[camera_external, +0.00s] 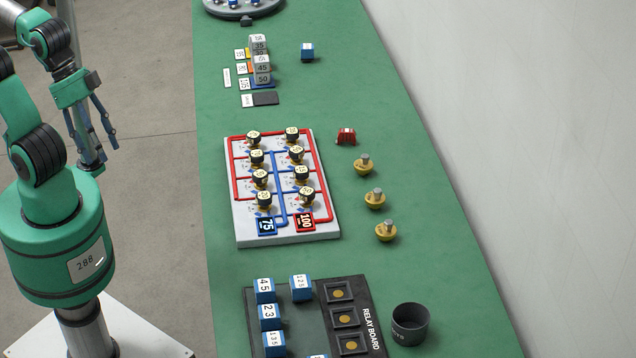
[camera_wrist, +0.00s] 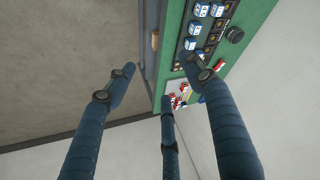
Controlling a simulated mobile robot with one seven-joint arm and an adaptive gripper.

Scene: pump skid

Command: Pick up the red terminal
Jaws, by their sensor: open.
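My gripper (camera_external: 104,150) is open and empty, hanging fingers down left of the bench, well apart from the terminal. In the wrist view my gripper (camera_wrist: 160,75) shows its dark blue fingers spread with nothing between them. A small red shape (camera_wrist: 219,65) shows there beside the boards; I cannot tell if it is the terminal.
Yellow knobs (camera_external: 375,198) stand right of the white board (camera_external: 285,235). The relay board (camera_external: 367,315) with blue blocks and a dark cup (camera_external: 410,324) are nearer the camera. A pale wall (camera_external: 520,130) borders the bench.

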